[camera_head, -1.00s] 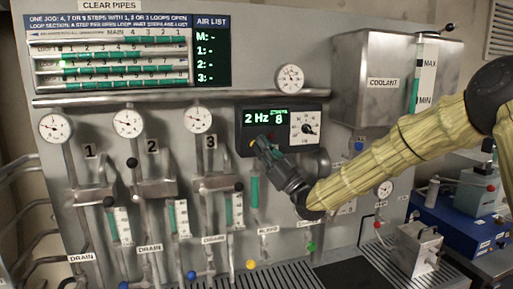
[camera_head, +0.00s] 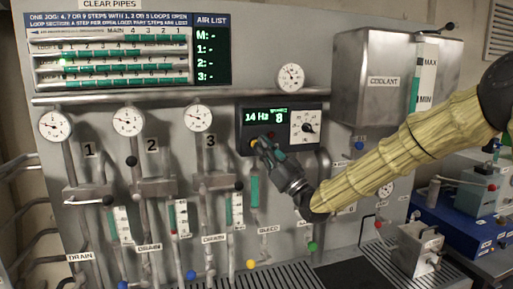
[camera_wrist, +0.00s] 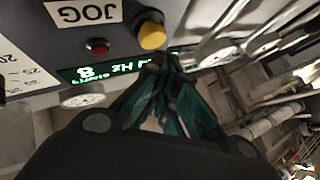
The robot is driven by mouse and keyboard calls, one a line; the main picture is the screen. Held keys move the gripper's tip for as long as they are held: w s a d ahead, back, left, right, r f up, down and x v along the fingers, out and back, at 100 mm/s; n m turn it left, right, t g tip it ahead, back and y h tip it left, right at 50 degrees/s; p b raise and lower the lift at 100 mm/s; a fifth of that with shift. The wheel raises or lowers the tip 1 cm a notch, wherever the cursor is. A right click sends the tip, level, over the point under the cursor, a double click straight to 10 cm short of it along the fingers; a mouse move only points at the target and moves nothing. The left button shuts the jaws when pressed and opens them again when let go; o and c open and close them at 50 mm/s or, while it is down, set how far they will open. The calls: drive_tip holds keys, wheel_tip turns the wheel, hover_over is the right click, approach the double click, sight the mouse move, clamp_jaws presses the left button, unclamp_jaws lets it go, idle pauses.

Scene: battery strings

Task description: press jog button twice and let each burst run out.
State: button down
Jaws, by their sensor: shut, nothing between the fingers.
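The wrist view shows a JOG label (camera_wrist: 85,12), upside down, with a yellow button (camera_wrist: 152,30) and a small red button (camera_wrist: 97,47) near it. My gripper (camera_wrist: 165,62) is shut and empty, its tips close to the yellow button. Whether they touch it I cannot tell. In the head view my gripper (camera_head: 260,143) is at the lower left of the black control box (camera_head: 284,109) and mostly hides the buttons. The box's green display (camera_head: 264,117) reads 14 Hz and 8. A dial (camera_head: 306,127) sits at its right.
A horizontal pipe (camera_head: 120,97) runs above several gauges, valves and drain pipes at left. The coolant tank (camera_head: 375,80) stands at upper right, above my arm. A sight tube (camera_head: 255,190) hangs below the box. A step board (camera_head: 110,50) is at upper left.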

idle(0.3)
drive_tip(key=s, duration=0.1)
drive_tip(key=s+d+b, duration=0.1)
drive_tip(key=s, duration=0.1)
drive_tip(key=s+b, duration=0.1)
drive_tip(key=shift+s+d, duration=0.3)
drive_tip(key=shift+s, duration=0.1)
idle(0.3)
